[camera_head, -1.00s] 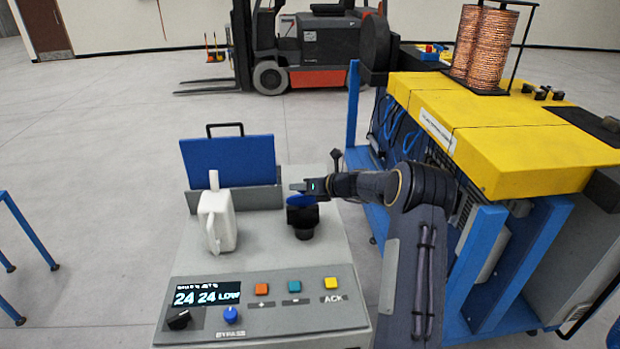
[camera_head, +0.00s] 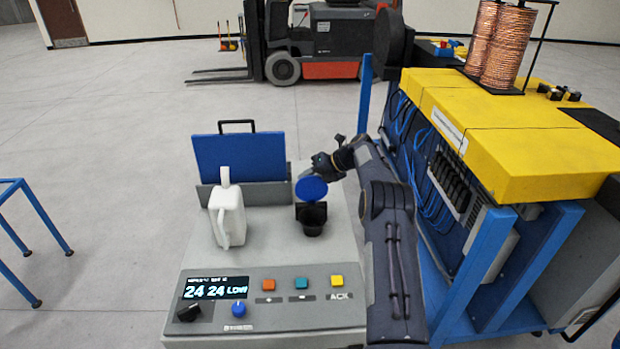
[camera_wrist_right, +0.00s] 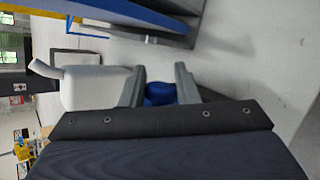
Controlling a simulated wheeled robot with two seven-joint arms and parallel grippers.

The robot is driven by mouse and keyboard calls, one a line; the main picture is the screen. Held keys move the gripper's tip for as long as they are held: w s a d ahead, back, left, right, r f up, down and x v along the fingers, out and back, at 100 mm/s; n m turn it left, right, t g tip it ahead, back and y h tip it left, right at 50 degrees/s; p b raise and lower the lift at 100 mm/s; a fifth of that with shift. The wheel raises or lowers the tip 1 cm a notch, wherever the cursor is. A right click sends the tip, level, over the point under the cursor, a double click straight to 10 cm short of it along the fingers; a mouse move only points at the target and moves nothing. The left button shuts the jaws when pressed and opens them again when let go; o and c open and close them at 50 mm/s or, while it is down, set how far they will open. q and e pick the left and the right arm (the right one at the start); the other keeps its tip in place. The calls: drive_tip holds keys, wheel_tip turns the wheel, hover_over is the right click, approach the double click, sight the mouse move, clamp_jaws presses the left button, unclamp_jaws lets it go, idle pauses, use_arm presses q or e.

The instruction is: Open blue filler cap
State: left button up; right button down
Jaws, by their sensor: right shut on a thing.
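The blue filler cap (camera_head: 311,188) is a round disc that stands tilted up above the black filler neck (camera_head: 313,219), whose dark mouth shows below it. My right gripper (camera_head: 322,168) is at the upper edge of the cap. In the right wrist view, blue of the cap shows (camera_wrist_right: 160,94) between the two fingers of my right gripper (camera_wrist_right: 163,85), which is shut on it. The finger contact is partly hidden there by the gripper body. My left gripper is in neither view.
A white jug (camera_head: 228,215) stands left of the neck on the grey console (camera_head: 273,254). A blue lid panel (camera_head: 239,158) stands behind it. Buttons and a lit display (camera_head: 212,288) are at the front. A yellow-topped machine (camera_head: 480,110) stands close on the right.

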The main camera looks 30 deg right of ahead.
drive_tip(key=shift+s+f, duration=0.2)
drive_tip(key=shift+f, duration=0.4)
drive_tip(key=c, duration=1.1)
unclamp_jaws()
drive_tip(key=shift+d, duration=0.15)
drive_tip(key=shift+c, duration=0.2)
drive_tip(key=shift+r, duration=0.25)
drive_tip(key=shift+d+r, duration=0.1)
drive_tip(key=shift+r, duration=0.15)
drive_tip(key=b+v, duration=0.2)
drive_tip(key=v, duration=0.5)
drive_tip(key=shift+s+d, duration=0.1)
drive_tip(key=shift+d, duration=0.05)
